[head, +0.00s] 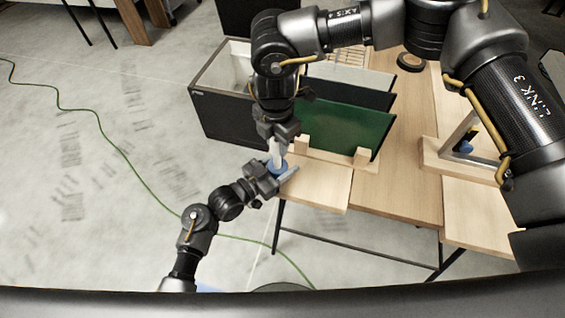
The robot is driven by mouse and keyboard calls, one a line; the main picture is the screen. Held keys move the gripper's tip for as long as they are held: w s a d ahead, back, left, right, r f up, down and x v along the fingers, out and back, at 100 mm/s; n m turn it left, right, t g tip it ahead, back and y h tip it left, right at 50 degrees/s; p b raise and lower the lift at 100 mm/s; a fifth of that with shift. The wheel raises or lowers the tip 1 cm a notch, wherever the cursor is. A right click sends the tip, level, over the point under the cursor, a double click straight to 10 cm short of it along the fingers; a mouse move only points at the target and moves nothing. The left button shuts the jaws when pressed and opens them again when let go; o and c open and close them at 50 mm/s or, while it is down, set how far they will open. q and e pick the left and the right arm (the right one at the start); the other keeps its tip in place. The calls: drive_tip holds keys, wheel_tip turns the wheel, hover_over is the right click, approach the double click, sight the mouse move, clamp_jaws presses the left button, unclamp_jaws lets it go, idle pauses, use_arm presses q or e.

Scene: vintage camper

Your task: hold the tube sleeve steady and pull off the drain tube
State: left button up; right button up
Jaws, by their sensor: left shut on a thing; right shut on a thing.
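My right gripper (277,143) points down at the table's left front corner. It is shut on a short pale upright piece, which looks like the drain tube (276,153). Just below is a small blue piece, which looks like the tube sleeve (277,167). My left gripper (274,174) reaches up from the lower left and is shut at the blue piece. The two grippers are close together, one above the other. The fingers hide much of both pieces, and I cannot tell whether the tube still sits in the sleeve.
The wooden table (412,140) carries a wooden rack (330,157) with a green panel (345,128) right beside the grippers. A black box (222,118) stands behind. A wooden stand (440,158) is at the right, a dark ring (410,62) farther back. A green cable (130,165) crosses the floor.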

drive_tip(key=shift+r, duration=2)
use_arm(q)
drive_tip(key=o, duration=1.1)
drive_tip(key=shift+o, duration=0.2)
drive_tip(key=v, duration=1.2)
